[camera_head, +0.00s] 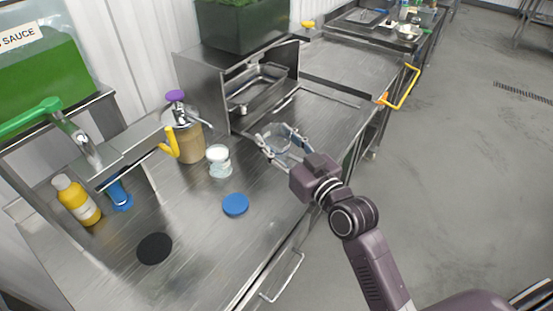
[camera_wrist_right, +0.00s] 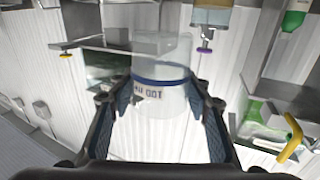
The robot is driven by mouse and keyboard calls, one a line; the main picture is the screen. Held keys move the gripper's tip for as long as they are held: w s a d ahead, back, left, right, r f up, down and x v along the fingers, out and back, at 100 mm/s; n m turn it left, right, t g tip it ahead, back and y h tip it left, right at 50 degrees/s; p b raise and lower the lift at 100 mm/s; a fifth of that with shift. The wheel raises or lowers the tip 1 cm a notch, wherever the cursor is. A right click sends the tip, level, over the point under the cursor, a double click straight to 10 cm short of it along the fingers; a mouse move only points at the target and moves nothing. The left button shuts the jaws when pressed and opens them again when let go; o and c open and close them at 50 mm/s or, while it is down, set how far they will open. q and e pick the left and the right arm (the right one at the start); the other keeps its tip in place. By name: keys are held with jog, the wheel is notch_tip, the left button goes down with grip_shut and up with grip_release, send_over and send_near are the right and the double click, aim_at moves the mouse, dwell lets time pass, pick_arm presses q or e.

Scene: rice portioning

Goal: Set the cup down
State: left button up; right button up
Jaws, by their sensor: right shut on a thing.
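My right gripper (camera_head: 277,143) is shut around a clear cup (camera_head: 279,134), above the right part of the steel counter (camera_head: 205,250) and in front of the steel shelf unit. In the right wrist view the cup (camera_wrist_right: 160,88) sits between the two fingers of the gripper (camera_wrist_right: 158,100). It has a dark blue band and printed markings that appear upside down. I see no clear contents in it. I cannot tell how far its base is above the counter. My left gripper is not in view.
A blue disc (camera_head: 235,204) and a black disc (camera_head: 154,248) lie on the counter. A clear container with white contents (camera_head: 219,161) stands beside a tan pump dispenser (camera_head: 190,146). A yellow bottle (camera_head: 77,202) stands at left. The counter front is bare.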

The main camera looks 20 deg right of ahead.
notch_tip(320, 180, up, 4)
jog(key=shift+f, duration=0.1)
jog(key=s+f+h+b, duration=0.1)
jog(key=s+f, duration=0.1)
jog(key=s, duration=0.1)
jog(key=s+f+m+h, duration=0.1)
jog(key=s+f, duration=0.2)
jog(key=shift+d+f+m+b, duration=0.2)
jog(key=shift+f+m+b, duration=0.1)
jog(key=shift+b, duration=0.05)
jog(key=m+h+b, duration=0.1)
jog(key=h, duration=0.2)
send_near(281, 153)
jog(key=s+d+f, duration=0.2)
jog(key=s+f, duration=0.4)
jog(key=s, duration=0.2)
jog(key=shift+d+r+t, duration=0.1)
jog(key=shift+r+t, duration=0.05)
jog(key=shift+t, duration=0.15)
jog(key=shift+w, duration=0.15)
